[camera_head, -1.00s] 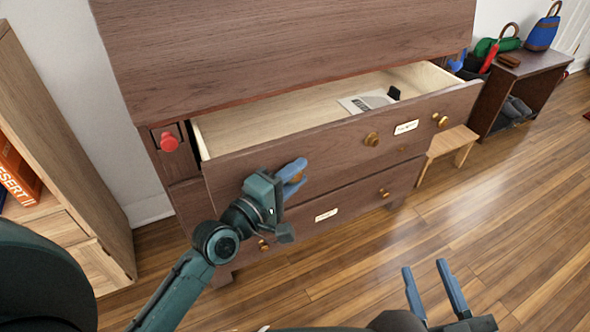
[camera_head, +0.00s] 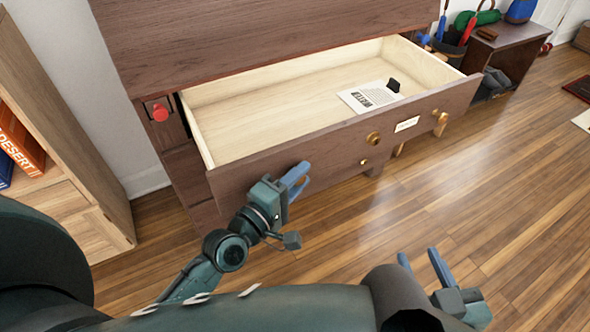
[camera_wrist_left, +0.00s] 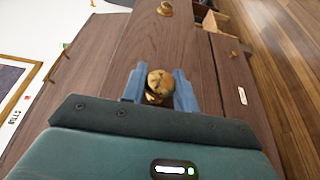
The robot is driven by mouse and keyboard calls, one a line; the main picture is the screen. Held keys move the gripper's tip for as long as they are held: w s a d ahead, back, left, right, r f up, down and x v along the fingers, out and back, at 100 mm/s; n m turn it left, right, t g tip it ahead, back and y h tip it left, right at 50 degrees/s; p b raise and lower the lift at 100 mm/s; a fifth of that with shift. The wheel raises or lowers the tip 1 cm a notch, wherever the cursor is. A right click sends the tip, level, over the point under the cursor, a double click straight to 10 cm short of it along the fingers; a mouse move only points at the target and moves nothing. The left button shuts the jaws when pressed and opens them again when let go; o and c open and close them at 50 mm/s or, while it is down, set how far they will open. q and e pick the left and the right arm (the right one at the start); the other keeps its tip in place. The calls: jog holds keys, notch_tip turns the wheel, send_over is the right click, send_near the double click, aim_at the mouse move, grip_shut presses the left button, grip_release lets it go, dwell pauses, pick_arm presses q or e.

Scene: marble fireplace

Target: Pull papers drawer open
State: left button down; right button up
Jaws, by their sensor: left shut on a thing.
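The papers drawer (camera_head: 275,165) is a wide dark-wood drawer with a pale interior, pulled well out of the cabinet in the head view. A printed paper (camera_head: 368,97) with a small black object on it lies inside at the right. A white label (camera_head: 406,124) and round brass knobs are on its front. My left gripper (camera_head: 295,178) is at the left part of the drawer front, shut on a brass knob (camera_wrist_left: 160,85), seen between its blue fingers in the left wrist view. My right gripper (camera_head: 424,262) is open and empty above the floor at the lower right.
A red knob (camera_head: 160,112) is on the cabinet's left side. A wooden shelf with books (camera_head: 22,142) stands at the left. A low bench (camera_head: 505,48) with bags and umbrellas is at the back right.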

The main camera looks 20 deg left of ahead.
pick_arm(q)
jog(key=shift+d, duration=0.1)
jog(key=c, duration=1.1)
grip_release()
jog(key=shift+s, duration=0.15)
jog(key=p+v, duration=0.1)
jog(key=v, duration=1.2)
pick_arm(e)
jog(key=shift+s+d+r+g, duration=0.1)
jog(key=shift+s+d+g, duration=0.05)
jog(key=shift+g, duration=0.25)
pick_arm(q)
jog(key=shift+r, duration=0.1)
pick_arm(e)
jog(key=shift+s, duration=0.1)
